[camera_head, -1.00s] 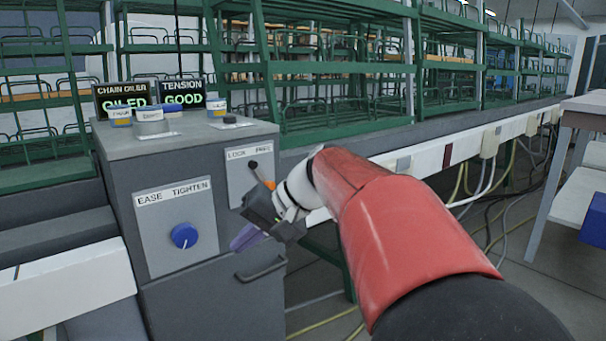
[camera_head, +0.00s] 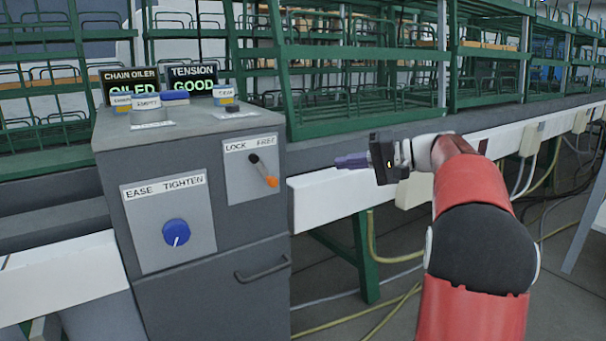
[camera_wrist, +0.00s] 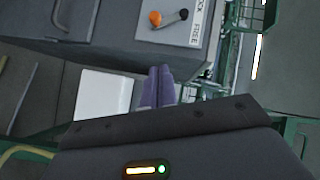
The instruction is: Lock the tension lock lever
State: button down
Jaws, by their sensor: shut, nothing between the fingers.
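The tension lock lever (camera_head: 264,171) is on a light plate marked LOCK and FREE (camera_head: 251,169), on the cabinet's front. It has a dark shaft and an orange tip, which points down and to the right, on the FREE side. The wrist view shows the lever (camera_wrist: 169,17) with its orange tip (camera_wrist: 155,18) at the upper middle. My gripper (camera_head: 338,162) is right of the lever, apart from it. Its purple fingers (camera_wrist: 157,85) are together and empty, pointing left toward the cabinet side in the head view.
The grey cabinet (camera_head: 130,290) also has a blue EASE/TIGHTEN knob (camera_head: 176,232) and a drawer handle (camera_head: 262,269). Small containers (camera_head: 147,105) and displays reading OILED and TENSION GOOD (camera_head: 192,79) are on top. Green racks (camera_head: 365,115) stand behind. A white rail (camera_head: 318,200) runs right.

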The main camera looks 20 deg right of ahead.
send_near(265, 171)
jog(key=w+f, duration=0.2)
jog(key=w, duration=0.1)
jog(key=shift+s+a+f, duration=0.2)
jog(key=shift+a+f, duration=0.05)
jog(key=shift+a, duration=0.35)
jog(key=shift+s+a+f, duration=0.2)
jog(key=shift+a+f, duration=0.05)
jog(key=shift+a, duration=0.4)
jog(key=shift+w+f, duration=0.1)
jog(key=shift+f, duration=0.05)
